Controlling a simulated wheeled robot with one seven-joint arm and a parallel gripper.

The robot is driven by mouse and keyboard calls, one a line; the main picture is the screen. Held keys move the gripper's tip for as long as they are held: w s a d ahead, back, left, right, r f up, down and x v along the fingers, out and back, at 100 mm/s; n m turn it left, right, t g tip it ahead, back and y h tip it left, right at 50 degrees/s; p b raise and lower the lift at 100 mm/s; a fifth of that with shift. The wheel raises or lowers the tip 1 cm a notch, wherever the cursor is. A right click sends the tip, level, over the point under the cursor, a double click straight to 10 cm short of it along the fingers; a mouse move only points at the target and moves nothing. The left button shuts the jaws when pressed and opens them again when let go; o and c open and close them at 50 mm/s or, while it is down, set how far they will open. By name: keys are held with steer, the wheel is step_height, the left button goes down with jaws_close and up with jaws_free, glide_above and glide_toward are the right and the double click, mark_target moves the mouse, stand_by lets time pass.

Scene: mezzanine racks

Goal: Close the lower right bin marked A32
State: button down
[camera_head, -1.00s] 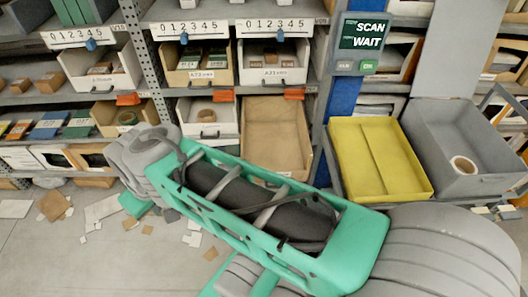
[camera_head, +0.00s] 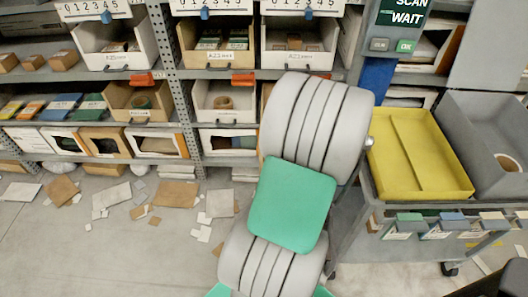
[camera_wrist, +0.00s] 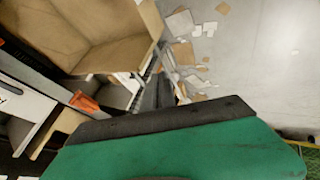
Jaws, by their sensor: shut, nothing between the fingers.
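The open tan cardboard bin (camera_wrist: 85,40) fills the upper left of the wrist view. It looks empty, and no A32 mark is readable. In the head view my arm covers the lower right bin's place, beside the white lower bin (camera_head: 225,103). My gripper (camera_wrist: 165,120) shows in the wrist view as a green body with a dark front edge, shut and empty. It is close to the tan bin, below and right of it in the picture; contact cannot be told. The gripper is hidden in the head view.
A grey cart with a yellow tray (camera_head: 415,155) and a grey bin (camera_head: 475,140) stands right of the rack. An upper bin (camera_head: 300,45) sits above the covered place. Paper scraps (camera_head: 175,193) litter the open floor at left.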

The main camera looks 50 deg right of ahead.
steer(key=w+d+f, duration=0.3)
steer(key=w+f, duration=0.4)
steer(key=w, duration=0.1)
steer(key=shift+d, duration=0.4)
steer(key=shift+f, duration=0.1)
